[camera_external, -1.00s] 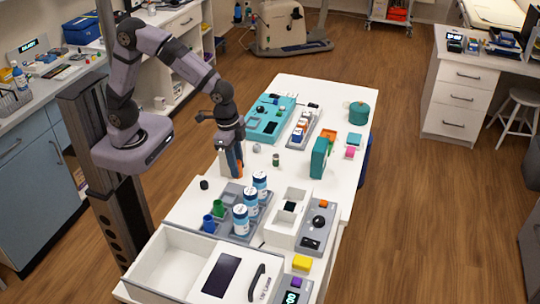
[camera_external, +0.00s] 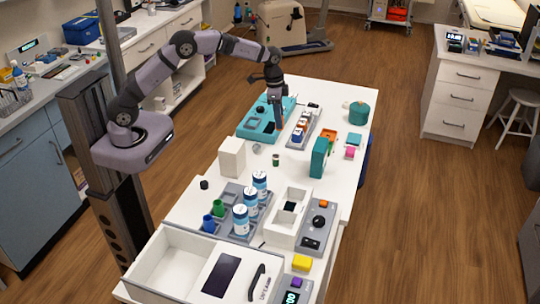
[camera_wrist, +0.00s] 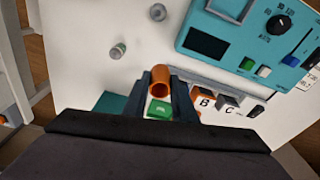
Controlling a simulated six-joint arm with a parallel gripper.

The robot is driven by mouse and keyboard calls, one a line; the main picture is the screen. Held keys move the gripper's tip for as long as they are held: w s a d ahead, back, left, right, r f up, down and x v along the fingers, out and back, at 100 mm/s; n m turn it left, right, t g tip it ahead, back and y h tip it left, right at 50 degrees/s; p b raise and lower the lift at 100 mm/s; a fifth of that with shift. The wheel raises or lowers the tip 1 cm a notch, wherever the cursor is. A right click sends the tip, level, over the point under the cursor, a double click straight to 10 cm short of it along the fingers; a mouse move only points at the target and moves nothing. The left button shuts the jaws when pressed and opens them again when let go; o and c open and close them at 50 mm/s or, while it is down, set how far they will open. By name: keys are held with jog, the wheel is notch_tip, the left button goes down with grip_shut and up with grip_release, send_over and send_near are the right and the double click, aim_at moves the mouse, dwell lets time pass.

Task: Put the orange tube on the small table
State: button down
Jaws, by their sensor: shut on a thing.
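My gripper (camera_external: 276,108) hangs over the back part of the white table, between the teal panel and the block rack. In the wrist view its fingers (camera_wrist: 163,95) are shut on the orange tube (camera_wrist: 161,79), whose open end faces the camera. The tube is held above the table, close to the lettered blocks; the exact gap cannot be told. In the external view the tube is mostly hidden by the fingers. A small white stool (camera_external: 517,118) stands on the floor at the far right; I cannot tell whether it is the small table named.
The white worktable (camera_external: 345,95) holds a teal panel (camera_external: 262,122), a grey block rack (camera_external: 303,128), a standing teal block (camera_external: 319,158), a white box (camera_external: 232,157) and several blue-white bottles. The table's back right corner has some free room.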

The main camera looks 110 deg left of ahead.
jog(key=shift+s+a, duration=0.1)
jog(key=shift+a, duration=0.2)
jog(key=shift+f+p, duration=1.4)
jog(key=shift+f, duration=3.65)
jog(key=shift+f, duration=0.15)
jog(key=c, duration=1.5)
grip_release()
jog(key=shift+o, duration=0.2)
notch_tip(320, 180, up, 12)
jog(key=s+b, duration=0.1)
jog(key=b, duration=0.2)
jog(key=shift+s+d, duration=0.2)
